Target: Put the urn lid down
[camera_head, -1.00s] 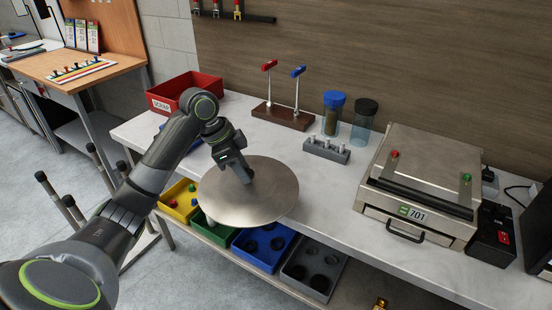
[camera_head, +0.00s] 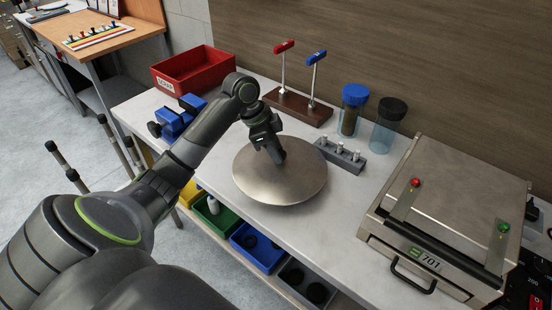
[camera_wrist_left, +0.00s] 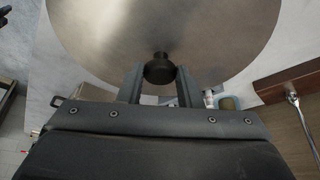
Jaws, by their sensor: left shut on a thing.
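The urn lid (camera_head: 262,184) is a round, brushed-metal disc with a dark knob (camera_wrist_left: 160,69) at its middle. In the head view it is over the white worktop, left of the press marked 701. My left gripper (camera_head: 276,156) comes down from above at the lid's centre. In the left wrist view its two fingers (camera_wrist_left: 158,84) are shut on the knob. I cannot tell whether the lid touches the worktop or hangs just above it. My right gripper is not in view.
A grey block with pegs (camera_head: 340,156) stands close to the lid's right edge. Behind are a wooden stand with levers (camera_head: 297,106) and two jars (camera_head: 385,128). A red bin (camera_head: 195,72) and blue clamp (camera_head: 177,120) are left. The worktop (camera_head: 325,220) is clear in front.

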